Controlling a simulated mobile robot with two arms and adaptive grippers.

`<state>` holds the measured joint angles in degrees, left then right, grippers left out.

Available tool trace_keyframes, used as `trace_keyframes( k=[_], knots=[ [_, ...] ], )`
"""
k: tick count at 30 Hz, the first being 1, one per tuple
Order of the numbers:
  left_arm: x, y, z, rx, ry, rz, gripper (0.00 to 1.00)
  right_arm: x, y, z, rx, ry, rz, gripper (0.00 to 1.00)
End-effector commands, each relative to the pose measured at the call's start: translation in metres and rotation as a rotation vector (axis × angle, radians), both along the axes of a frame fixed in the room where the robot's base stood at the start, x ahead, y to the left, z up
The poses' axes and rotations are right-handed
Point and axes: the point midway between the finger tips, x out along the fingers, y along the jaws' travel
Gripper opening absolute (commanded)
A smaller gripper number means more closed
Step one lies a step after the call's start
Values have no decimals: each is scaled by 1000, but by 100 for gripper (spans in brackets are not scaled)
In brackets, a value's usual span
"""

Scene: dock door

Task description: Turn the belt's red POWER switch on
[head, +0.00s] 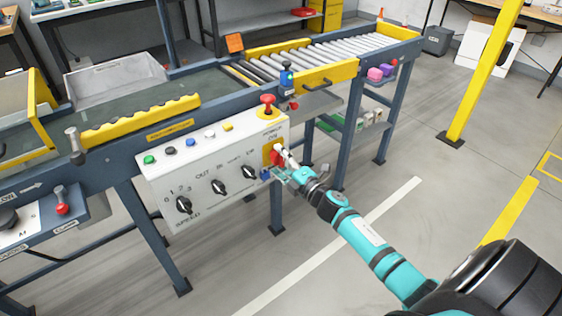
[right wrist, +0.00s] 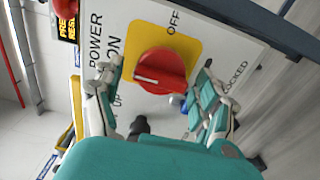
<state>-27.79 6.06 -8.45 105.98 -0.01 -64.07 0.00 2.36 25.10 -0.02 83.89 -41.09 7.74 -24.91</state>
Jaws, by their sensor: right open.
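The red POWER switch (head: 277,157) is a rotary knob on a yellow plate at the right end of the white control panel. In the right wrist view the knob (right wrist: 160,72) sits on its yellow plate (right wrist: 187,48). Its white mark lies on the knob's left side, pointing towards the side of the ON label (right wrist: 112,45); the OFF label (right wrist: 173,22) is above. My right gripper (head: 280,165) is at the switch. In the right wrist view its open fingers (right wrist: 160,75) stand on either side of the knob; I cannot tell whether they touch it. My left gripper is out of view.
A red mushroom button (head: 267,101) stands on top of the panel near the switch. Black dials (head: 218,187) and small coloured buttons are on the panel (head: 165,185). The conveyor with rollers (head: 330,52) runs behind. A yellow post (head: 482,70) stands right; floor there is mostly free.

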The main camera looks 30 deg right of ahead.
Motion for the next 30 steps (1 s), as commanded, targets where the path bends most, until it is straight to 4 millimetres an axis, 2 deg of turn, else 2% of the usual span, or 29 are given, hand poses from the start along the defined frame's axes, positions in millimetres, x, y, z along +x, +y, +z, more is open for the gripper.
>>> trace_keyframes(
  k=[4,7,15,21,24,30],
  knots=[
    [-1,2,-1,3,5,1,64,-5,0,-1,1,1,0,73],
    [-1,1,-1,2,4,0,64,-18,-1,-1,1,2,0,73],
    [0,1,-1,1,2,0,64,-74,-5,-1,0,3,0,73],
    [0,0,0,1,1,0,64,-107,-8,-1,3,2,0,73],
    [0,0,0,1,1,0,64,-116,-9,-1,1,1,-1,73],
    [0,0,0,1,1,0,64,-120,-9,0,0,0,0,73]
  ],
)
